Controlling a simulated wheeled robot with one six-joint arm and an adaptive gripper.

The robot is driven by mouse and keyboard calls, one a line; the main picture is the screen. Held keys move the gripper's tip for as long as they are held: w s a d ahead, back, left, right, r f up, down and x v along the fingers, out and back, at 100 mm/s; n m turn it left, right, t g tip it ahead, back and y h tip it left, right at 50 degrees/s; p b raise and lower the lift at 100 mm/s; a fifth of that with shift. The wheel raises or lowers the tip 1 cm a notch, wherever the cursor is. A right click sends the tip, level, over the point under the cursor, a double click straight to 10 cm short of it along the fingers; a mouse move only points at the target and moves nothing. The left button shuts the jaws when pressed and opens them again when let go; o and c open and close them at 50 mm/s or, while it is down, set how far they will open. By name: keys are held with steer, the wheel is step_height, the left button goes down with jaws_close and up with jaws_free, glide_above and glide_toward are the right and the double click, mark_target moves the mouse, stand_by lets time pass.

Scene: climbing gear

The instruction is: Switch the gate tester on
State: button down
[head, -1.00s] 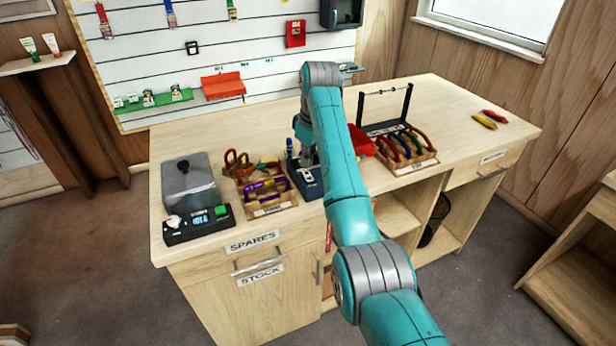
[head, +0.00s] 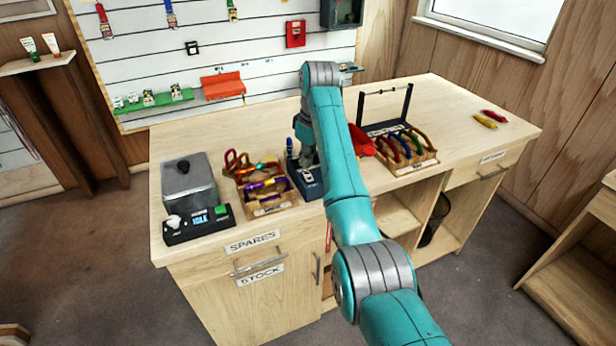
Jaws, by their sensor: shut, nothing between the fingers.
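A small dark blue device (head: 311,191) with a pale part on its top stands near the front of the bench, and it looks like the gate tester. My gripper (head: 309,163) points down over it, shut and empty. The gripper and my arm hide part of the device. I cannot tell whether the fingertips touch it, and its switch is too small to read.
Left of the device is a wooden tray (head: 268,208) of coloured gear. A black control box (head: 200,224) with a green button and a metal box (head: 188,181) stand further left. Right are a red item (head: 361,141) and a carabiner rack (head: 409,165).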

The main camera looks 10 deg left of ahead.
mark_target(306, 174)
steer(key=shift+f, duration=1.3)
stand_by(0.8)
steer(key=shift+r, duration=3.55)
steer(key=shift+s, duration=0.15)
